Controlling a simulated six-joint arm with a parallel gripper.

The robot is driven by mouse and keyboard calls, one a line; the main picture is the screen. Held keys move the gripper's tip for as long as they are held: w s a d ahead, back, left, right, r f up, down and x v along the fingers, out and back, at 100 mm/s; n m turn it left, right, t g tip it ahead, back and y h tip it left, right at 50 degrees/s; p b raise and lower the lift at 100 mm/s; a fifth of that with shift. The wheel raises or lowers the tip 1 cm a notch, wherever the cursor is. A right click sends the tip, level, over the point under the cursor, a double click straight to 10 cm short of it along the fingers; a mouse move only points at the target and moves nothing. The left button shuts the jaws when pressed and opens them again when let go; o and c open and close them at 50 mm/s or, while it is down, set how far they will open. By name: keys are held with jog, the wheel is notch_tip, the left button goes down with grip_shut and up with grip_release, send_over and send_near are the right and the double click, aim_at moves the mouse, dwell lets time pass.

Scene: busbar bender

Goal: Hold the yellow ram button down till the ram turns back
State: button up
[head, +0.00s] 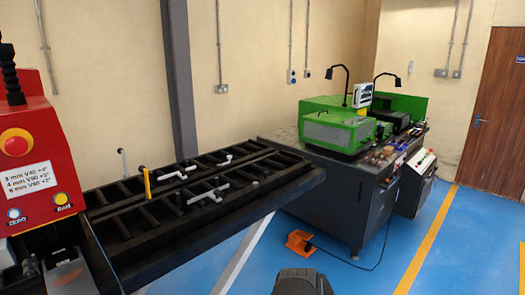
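The yellow ram button (61,198) sits low on the right of the red machine head (50,130) at the left of the head view. A RAM label is just below it. Nothing touches the button or covers it. The machine's lower tooling (65,272) shows only in part at the bottom left, and I cannot tell where the ram is in its travel.
A red stop knob (15,142) and a white ZERO button (13,213) share the panel with a bend chart (30,185). A black roller table (200,195) extends right from the machine. A green machine (340,130) stands behind; blue floor (350,275) is open at front.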

grip_shut()
dwell(1.4)
